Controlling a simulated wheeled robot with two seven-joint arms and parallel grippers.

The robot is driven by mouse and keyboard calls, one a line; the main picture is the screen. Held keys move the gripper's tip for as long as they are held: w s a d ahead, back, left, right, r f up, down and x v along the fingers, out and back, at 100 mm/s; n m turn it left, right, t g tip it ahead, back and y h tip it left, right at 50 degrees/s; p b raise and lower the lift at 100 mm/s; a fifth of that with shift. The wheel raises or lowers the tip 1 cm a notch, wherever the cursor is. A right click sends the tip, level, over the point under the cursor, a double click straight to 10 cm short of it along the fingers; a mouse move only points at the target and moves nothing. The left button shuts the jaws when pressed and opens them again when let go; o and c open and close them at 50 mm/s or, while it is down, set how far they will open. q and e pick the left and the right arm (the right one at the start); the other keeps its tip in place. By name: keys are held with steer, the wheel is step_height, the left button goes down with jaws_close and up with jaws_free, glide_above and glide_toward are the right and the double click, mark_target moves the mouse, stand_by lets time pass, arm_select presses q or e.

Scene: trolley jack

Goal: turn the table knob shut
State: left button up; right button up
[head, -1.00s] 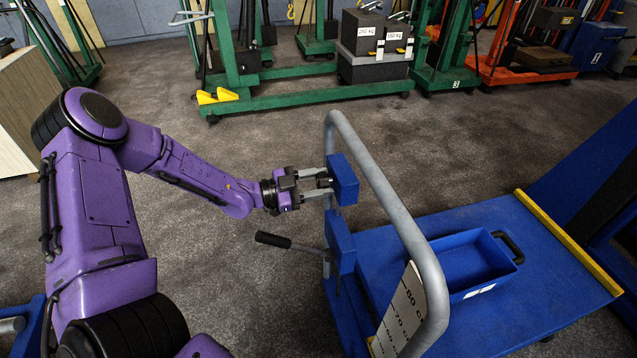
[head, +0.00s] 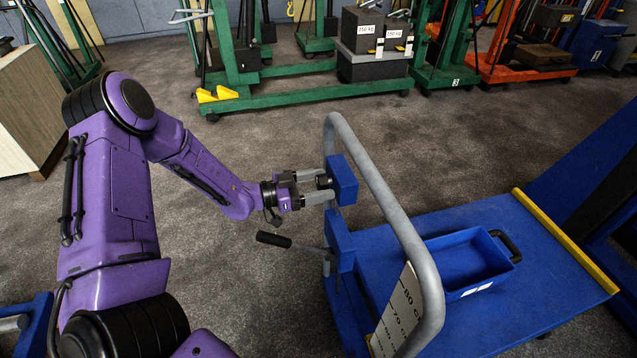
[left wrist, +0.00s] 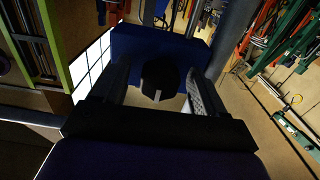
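The table knob (head: 324,182) is small and dark and sits on the left face of the upper blue box (head: 343,181) on the trolley's grey handle (head: 385,200). In the left wrist view the knob (left wrist: 160,76) is a black rounded shape with a pale mark on its edge, in front of the blue box (left wrist: 155,42). My left gripper (head: 322,186) is open with one finger on each side of the knob. In the wrist view a gap shows between the left finger and the knob; contact on the right side is unclear. My right gripper is not in view.
A lever with a black grip (head: 273,239) sticks out below my left gripper. The blue table top (head: 540,265) carries a blue tray (head: 465,263). A scale board (head: 398,312) stands by the handle. Green lifting frames (head: 310,97) stand behind, with open floor between.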

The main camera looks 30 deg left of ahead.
arm_select(q)
steer(key=v, duration=1)
steer(key=shift+s+a, duration=0.15)
steer(key=shift+a, duration=0.1)
